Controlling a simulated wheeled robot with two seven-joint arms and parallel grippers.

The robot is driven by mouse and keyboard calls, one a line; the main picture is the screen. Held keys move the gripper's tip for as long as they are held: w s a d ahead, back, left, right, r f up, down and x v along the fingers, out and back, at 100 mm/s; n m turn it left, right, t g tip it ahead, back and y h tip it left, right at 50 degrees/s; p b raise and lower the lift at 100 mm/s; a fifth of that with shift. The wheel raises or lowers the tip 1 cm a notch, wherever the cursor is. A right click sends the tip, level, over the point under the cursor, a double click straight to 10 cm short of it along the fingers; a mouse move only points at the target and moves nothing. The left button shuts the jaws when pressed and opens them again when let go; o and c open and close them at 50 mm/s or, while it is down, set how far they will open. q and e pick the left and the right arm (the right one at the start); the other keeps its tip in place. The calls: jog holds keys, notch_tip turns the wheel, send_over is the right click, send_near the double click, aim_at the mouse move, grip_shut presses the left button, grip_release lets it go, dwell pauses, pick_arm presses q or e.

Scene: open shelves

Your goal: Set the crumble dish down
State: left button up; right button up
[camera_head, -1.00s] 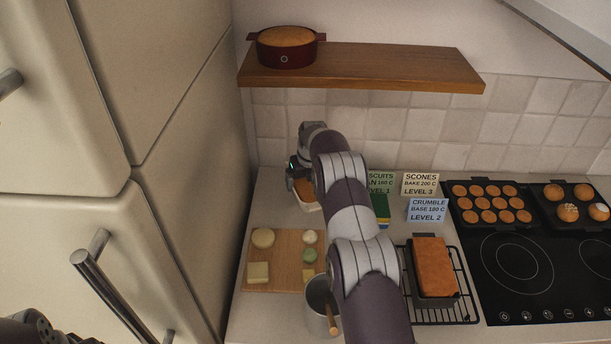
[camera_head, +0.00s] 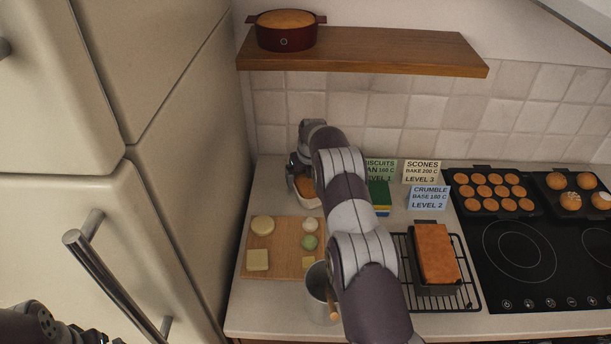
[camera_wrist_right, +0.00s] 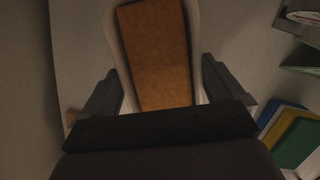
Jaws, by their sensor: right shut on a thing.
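The crumble dish (camera_head: 308,190) is a pale dish with an orange-brown top. In the head view it is at the back left of the counter, behind the wooden board, partly hidden by my right arm. My right gripper (camera_head: 301,178) is shut on it. In the right wrist view the crumble dish (camera_wrist_right: 155,60) runs away from me between the two dark fingers of my right gripper (camera_wrist_right: 162,92). I cannot tell whether its base touches the counter. My left gripper is not in view; only part of my left arm shows at the lower left.
A wooden board (camera_head: 286,262) with several pale pieces lies in front. A metal pot (camera_head: 318,290), a loaf on a rack (camera_head: 455,298), a sponge (camera_head: 379,195) and label cards (camera_head: 428,197) are nearby. A red pot (camera_head: 286,32) stands on the shelf (camera_head: 400,52). The fridge (camera_head: 150,200) borders the left.

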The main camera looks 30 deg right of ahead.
jog(key=shift+f, duration=0.15)
jog(key=o, duration=1.1)
jog(key=shift+o, duration=0.2)
